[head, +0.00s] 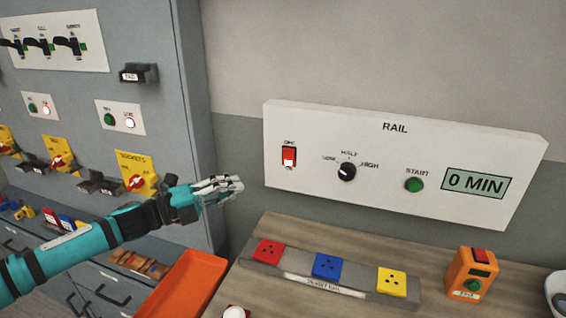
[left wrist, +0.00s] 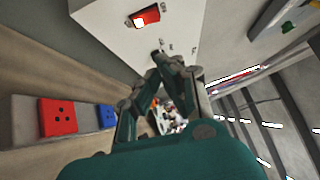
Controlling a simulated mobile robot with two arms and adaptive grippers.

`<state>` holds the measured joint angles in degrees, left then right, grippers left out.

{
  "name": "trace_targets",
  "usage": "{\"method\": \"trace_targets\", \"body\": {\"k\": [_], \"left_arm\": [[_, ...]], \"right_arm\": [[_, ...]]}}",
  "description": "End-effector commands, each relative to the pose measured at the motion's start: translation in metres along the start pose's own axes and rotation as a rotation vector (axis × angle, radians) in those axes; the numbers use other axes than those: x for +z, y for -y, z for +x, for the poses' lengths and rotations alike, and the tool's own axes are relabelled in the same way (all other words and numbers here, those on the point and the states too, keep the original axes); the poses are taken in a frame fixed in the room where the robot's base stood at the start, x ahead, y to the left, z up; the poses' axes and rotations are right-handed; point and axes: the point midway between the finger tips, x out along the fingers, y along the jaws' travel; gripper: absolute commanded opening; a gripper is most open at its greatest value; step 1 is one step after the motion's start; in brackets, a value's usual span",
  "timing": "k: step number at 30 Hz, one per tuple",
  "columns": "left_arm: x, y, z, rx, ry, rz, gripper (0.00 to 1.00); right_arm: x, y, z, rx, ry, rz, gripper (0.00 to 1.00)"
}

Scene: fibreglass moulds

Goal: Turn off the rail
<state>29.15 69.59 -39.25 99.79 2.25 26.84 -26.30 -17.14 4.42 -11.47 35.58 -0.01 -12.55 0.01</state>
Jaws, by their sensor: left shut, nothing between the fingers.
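The white RAIL panel (head: 455,150) is on the wall at the right in the head view. At its left end is a red rocker switch (head: 289,156) with a pale lower part. It also shows at the top of the left wrist view (left wrist: 145,16). The panel has a black knob (head: 347,171), a green START button (head: 414,185) and a display (head: 475,184) reading 0 MIN. My left gripper (head: 238,187) is shut and empty, left of the panel and apart from the switch. My right gripper is not in view.
Below the panel, a wooden bench (head: 350,245) carries a socket strip (head: 340,288) with red, blue and yellow sockets, and an orange box (head: 472,273). An orange tray (head: 182,285) lies below my left arm. A grey cabinet (head: 165,110) with switches stands at the left.

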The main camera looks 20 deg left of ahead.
Motion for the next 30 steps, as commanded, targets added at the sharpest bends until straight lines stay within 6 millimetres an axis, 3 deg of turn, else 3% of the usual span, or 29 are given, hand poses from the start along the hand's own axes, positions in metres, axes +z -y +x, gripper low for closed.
{"method": "trace_targets", "body": {"k": [1, 4, 8, 15, 20, 30], "left_arm": [[0.000, 0.000, 0.001, -0.001, 0.000, -0.001, 0.00], [0.000, 0.002, 0.006, -0.003, 0.000, -0.002, 0.00], [0.000, 0.005, 0.024, -0.005, -0.001, -0.002, 0.00], [0.000, 0.007, 0.076, -0.005, -0.001, -0.002, 0.00], [0.003, 0.006, 0.107, -0.003, 0.001, -0.002, 0.00], [0.027, 0.001, 0.128, -0.001, 0.001, -0.001, 0.00]], "right_arm": [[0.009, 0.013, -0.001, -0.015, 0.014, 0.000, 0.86], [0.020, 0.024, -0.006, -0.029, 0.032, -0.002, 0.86], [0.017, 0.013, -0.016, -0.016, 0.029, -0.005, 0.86], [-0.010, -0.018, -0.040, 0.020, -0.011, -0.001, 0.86], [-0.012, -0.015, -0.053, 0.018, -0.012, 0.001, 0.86], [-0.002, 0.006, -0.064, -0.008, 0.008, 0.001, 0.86]]}}
